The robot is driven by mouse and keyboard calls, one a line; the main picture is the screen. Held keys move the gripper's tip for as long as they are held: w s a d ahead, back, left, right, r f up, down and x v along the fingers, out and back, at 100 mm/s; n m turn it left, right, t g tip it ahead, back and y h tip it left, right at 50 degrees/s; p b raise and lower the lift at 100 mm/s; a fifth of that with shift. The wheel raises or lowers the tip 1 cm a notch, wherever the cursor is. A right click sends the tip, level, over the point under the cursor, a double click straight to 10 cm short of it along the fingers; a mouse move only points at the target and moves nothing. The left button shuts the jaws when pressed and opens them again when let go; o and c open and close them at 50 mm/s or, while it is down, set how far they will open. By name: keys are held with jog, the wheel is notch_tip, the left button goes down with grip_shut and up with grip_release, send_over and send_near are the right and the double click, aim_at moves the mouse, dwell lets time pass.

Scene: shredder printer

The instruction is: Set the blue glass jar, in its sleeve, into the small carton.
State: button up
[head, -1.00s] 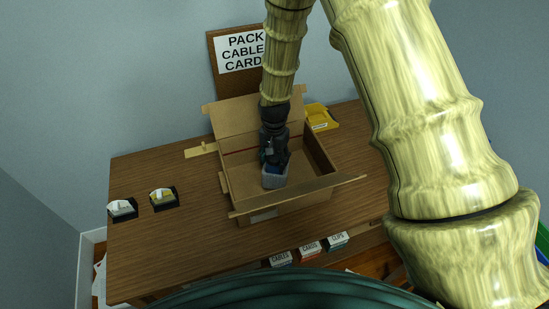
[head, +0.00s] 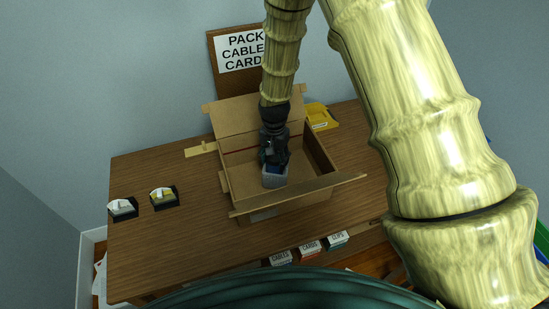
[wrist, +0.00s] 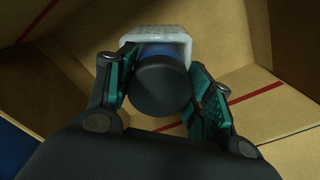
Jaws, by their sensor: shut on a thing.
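The blue glass jar (wrist: 165,50) has a dark round lid and sits in a pale, translucent sleeve (wrist: 150,34). In the head view the sleeve (head: 274,181) shows as a light grey cup below my gripper (head: 272,160). My gripper also shows in the wrist view (wrist: 163,88), its green-padded fingers shut on the jar from both sides near the lid. The jar is inside the open carton (head: 295,198), within its walls. I cannot tell whether the sleeve touches the carton floor.
The carton's flaps are folded out, the front one (head: 300,195) toward me. Two small black trays (head: 122,208) (head: 164,197) stand on the table at left. A yellow holder (head: 319,115) is behind right. Labelled boxes (head: 309,246) sit at the front edge. The table's left is mostly clear.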

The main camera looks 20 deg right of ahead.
jog(key=shift+f+b, duration=0.35)
jog(key=shift+f, duration=0.5)
jog(key=o, duration=1.5)
jog(key=shift+o, duration=0.2)
notch_tip(320, 180, up, 12)
jog(key=shift+f, duration=0.1)
